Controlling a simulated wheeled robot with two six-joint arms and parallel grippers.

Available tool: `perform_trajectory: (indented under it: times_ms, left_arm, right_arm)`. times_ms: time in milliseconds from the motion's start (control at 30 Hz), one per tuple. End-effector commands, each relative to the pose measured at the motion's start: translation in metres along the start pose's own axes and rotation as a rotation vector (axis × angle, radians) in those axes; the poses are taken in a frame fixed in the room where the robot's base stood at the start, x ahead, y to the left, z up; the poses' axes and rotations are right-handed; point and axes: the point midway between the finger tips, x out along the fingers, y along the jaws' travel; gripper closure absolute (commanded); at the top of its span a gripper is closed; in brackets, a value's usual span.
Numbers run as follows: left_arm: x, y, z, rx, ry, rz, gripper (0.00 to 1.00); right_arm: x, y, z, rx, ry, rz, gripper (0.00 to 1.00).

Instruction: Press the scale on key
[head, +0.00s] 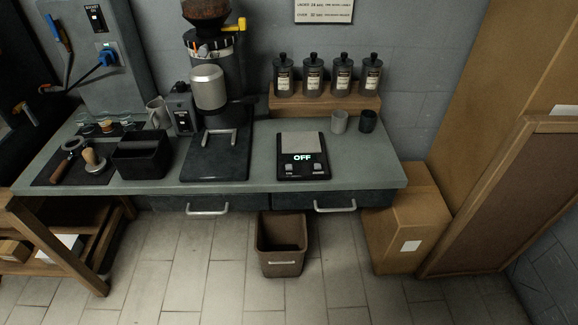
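A black scale (303,156) with a light square weighing plate (302,142) sits on the right half of the grey counter. Its display (303,157) reads "OFF" in bright letters. A small grey key (289,168) lies at its front left and another key (318,167) at its front right. Their labels are too small to read, so I cannot tell which is the on key. Neither of my grippers shows in the head view.
A grinder (208,87) on a dark base stands left of the scale. A brown bin (281,262) stands on the floor below.

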Motion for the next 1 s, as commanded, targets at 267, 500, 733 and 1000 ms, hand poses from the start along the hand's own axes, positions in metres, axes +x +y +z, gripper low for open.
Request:
perform_trajectory:
  times_ms: [267,500,733,1000]
  left_arm:
    - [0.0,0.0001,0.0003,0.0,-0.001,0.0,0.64]
    - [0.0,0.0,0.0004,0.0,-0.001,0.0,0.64]
    - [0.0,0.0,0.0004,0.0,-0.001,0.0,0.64]
    - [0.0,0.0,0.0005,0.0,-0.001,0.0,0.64]
  right_arm:
    - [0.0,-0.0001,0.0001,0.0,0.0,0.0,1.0]
    - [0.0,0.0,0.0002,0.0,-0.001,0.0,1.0]
    - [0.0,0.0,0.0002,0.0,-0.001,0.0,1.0]
    - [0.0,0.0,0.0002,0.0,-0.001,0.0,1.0]
